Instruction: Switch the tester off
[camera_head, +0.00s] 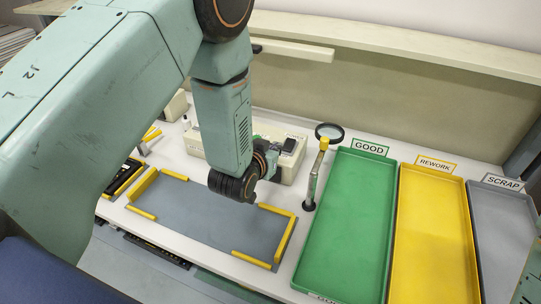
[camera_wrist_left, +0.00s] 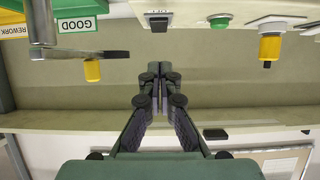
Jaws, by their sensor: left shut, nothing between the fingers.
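The tester (camera_head: 291,168) is a cream box at the back of the white table, partly hidden behind my left arm. A black switch (camera_head: 289,145) sits on its top right, near a label reading POWER. My left gripper (camera_head: 270,152) is just left of the switch, above the tester. The wrist view is upside down; there the left fingers (camera_wrist_left: 157,76) are together and empty. A black part (camera_wrist_left: 158,21), seemingly the switch, shows apart from the fingertips, beside a green button (camera_wrist_left: 220,20). I cannot read which way the switch is set. My right gripper is not in view.
A magnifier on a stand (camera_head: 312,185) rises just right of the tester. Green GOOD (camera_head: 385,165), yellow REWORK (camera_head: 464,230) and grey SCRAP (camera_head: 505,240) trays fill the right side. A grey mat with yellow corner guides (camera_head: 190,215) lies bare in front.

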